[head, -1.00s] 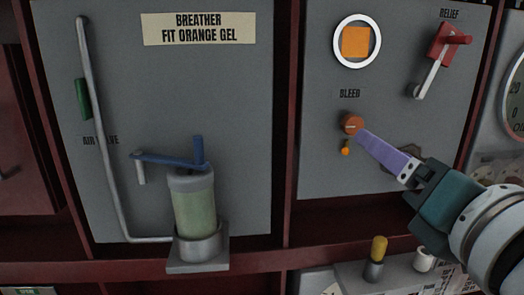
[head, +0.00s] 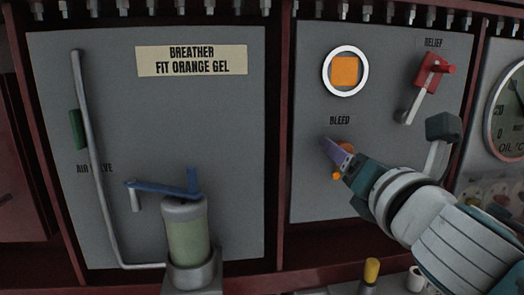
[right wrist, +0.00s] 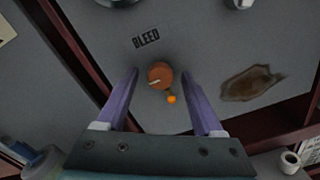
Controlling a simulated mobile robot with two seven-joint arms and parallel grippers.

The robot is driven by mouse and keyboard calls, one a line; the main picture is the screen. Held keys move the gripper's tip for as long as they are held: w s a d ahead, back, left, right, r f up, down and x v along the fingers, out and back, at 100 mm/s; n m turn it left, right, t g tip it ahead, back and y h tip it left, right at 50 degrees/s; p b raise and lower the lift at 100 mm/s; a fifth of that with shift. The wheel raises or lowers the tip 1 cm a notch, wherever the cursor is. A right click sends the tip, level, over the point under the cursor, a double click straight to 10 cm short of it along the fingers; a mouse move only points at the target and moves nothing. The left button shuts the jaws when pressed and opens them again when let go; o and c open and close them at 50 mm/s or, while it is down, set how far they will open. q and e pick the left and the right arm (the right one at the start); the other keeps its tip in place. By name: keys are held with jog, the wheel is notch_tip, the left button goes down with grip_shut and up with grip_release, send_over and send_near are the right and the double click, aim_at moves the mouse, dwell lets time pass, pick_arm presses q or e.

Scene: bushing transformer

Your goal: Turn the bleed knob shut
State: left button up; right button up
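The bleed knob (right wrist: 160,75) is a round orange-brown knob with a pale pointer line, under the BLEED label on the grey panel. In the right wrist view it lies between the tips of my right gripper (right wrist: 160,76), whose two purple fingers are spread with a gap on each side. Whether the tips reach the knob's depth is hard to tell. A small orange drop (right wrist: 171,99) shows just below the knob. In the head view my right gripper (head: 332,147) covers most of the knob. My left gripper is not in view.
Above the knob is a white-ringed orange window (head: 345,71). A red relief lever (head: 430,73) is at the upper right. A breather canister (head: 187,235) with a blue handle stands to the left. A brown stain (right wrist: 251,83) marks the panel right of the knob.

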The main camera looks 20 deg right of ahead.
grip_shut()
dwell(0.3)
jog(key=shift+m, duration=0.3)
jog(key=shift+r+m+y+p, duration=0.15)
jog(key=shift+m+p, duration=0.6)
jog(key=shift+m, duration=3.45)
jog(key=shift+f+m+y+p, duration=0.2)
jog(key=shift+m+p, duration=0.55)
jog(key=shift+m, duration=3.45)
jog(key=shift+o, duration=0.2)
grip_release()
